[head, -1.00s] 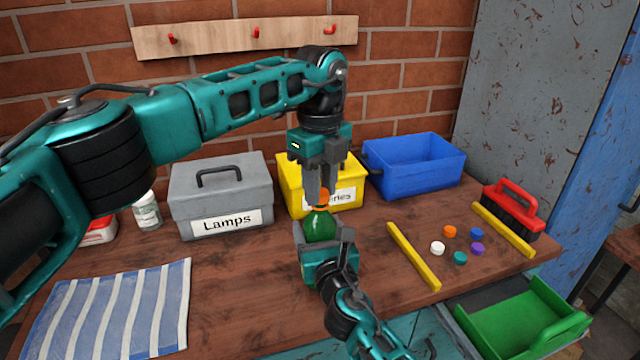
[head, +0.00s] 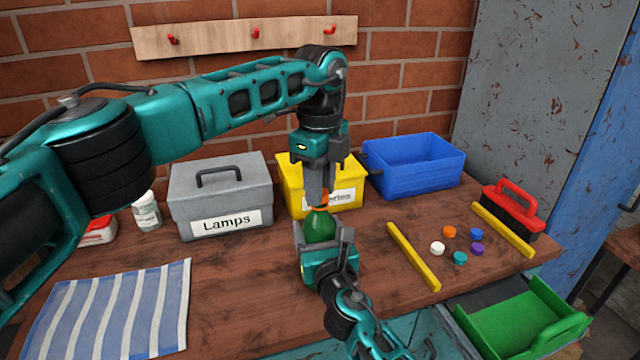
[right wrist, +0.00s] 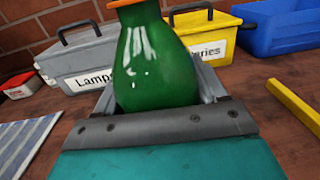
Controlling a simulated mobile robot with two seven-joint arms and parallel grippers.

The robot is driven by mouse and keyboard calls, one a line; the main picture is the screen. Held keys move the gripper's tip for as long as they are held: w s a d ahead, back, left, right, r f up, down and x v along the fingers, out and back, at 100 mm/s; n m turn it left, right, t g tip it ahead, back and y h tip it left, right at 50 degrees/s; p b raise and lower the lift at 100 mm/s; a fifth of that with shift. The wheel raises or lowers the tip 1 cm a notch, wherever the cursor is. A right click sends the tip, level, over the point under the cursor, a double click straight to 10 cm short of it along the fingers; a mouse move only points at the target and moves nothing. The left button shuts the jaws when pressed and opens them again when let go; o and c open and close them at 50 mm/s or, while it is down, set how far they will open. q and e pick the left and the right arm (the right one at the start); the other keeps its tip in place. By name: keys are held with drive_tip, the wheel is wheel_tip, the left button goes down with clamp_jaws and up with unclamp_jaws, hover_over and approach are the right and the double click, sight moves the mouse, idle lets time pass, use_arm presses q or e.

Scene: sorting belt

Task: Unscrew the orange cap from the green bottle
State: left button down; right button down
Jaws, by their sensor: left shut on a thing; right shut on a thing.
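The green bottle (head: 320,227) stands upright over the wooden table, in the middle of the head view. My right gripper (head: 322,238) is shut on its body from the front; the right wrist view shows the green bottle (right wrist: 157,65) between the fingers. The orange cap (head: 321,199) is at the top of the bottle. My left gripper (head: 318,196) points straight down from above and is shut on the cap, hiding part of it. In the right wrist view only the lower edge of the orange cap (right wrist: 128,3) shows.
Behind stand a grey Lamps box (head: 222,196), a yellow box (head: 290,180) and a blue bin (head: 415,166). Right are two yellow bars (head: 413,256) with several loose caps between them, a brush (head: 512,209) and a green tray (head: 525,318). A striped cloth (head: 108,310) lies left.

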use_arm(q)
drive_tip(key=shift+r, duration=0.15)
drive_tip(key=shift+r, duration=0.9)
drive_tip(key=shift+r, duration=2)
use_arm(e)
unclamp_jaws()
